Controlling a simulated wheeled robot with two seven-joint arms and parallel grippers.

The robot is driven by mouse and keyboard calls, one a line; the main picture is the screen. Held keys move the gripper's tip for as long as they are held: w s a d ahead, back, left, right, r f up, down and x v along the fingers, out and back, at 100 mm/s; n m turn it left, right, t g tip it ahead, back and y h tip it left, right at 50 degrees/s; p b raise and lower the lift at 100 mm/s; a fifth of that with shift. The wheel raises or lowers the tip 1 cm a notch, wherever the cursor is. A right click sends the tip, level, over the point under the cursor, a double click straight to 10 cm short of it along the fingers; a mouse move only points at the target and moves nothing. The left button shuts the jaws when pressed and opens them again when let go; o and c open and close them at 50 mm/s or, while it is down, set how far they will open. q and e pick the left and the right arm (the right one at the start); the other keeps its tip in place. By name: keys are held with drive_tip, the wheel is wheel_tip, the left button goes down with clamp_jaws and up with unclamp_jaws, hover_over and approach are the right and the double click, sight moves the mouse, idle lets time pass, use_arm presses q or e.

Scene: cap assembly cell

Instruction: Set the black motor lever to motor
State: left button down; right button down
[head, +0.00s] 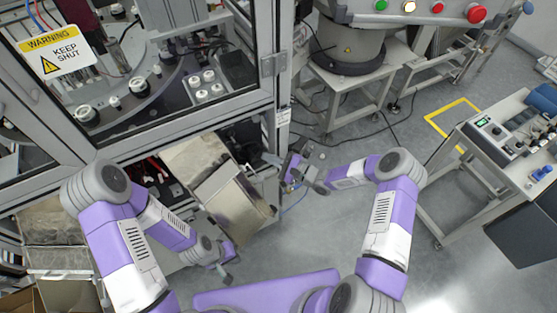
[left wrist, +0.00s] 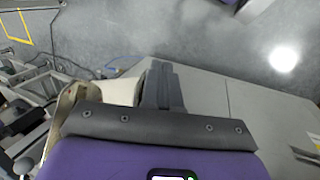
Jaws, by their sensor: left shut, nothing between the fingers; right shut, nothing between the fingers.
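I cannot make out the black motor lever in either view. My right gripper (head: 271,158) is shut and empty, reaching left to the corner post of the machine frame (head: 269,110). Whether it touches anything there is too small to tell. My left gripper (head: 224,279) is low in the head view, below the metal bins, shut and empty. Its closed dark fingers also show in the left wrist view (left wrist: 163,85), over grey panels and floor.
Metal bins (head: 232,203) stand open under the machine, between my arms. A warning sign (head: 57,52) hangs on its door. A bowl feeder (head: 350,50) with a button panel (head: 400,8) stands behind. A workbench (head: 500,165) is at right. Grey floor (head: 450,260) is clear between.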

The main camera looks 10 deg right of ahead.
sight(234, 142)
use_arm(q)
drive_tip(key=shift+r+p, duration=0.85)
drive_tip(key=shift+r, duration=0.1)
use_arm(e)
drive_tip(key=w+a+r, duration=0.2)
drive_tip(key=a, duration=0.4)
drive_tip(key=shift+w+a, duration=0.15)
drive_tip(key=shift+a, duration=0.1)
drive_tip(key=shift+r, duration=0.15)
